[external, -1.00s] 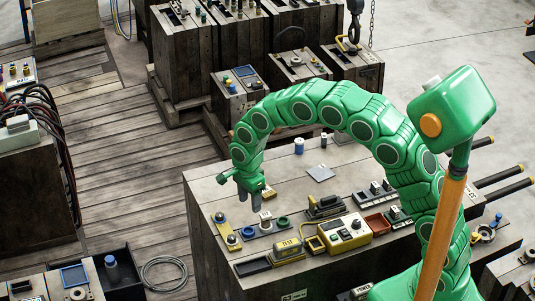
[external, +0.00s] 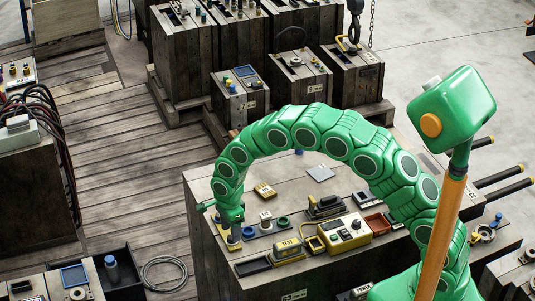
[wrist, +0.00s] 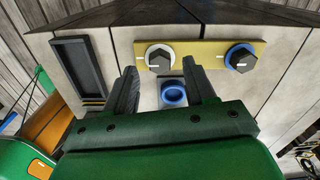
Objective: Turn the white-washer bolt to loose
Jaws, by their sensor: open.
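The white-washer bolt (wrist: 160,58) is a dark hexagonal head on a pale washer, set on a yellow plate (wrist: 200,50). A pale line marks its face. A second bolt with a blue washer (wrist: 239,57) sits at the plate's right end. My gripper (wrist: 160,72) is open and empty, its dark fingers to the left and right of the white-washer bolt as seen in the wrist view. I cannot tell whether they touch it. In the external view my gripper (external: 232,226) is low over the yellow plate (external: 221,230) and partly hides it.
A blue ring (wrist: 173,94) shows between the fingers in the wrist view, and a dark tray (wrist: 78,65) lies left of the plate. A yellow meter box (external: 345,232) and a black-and-yellow test block (external: 288,250) stand right of my gripper on the bench.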

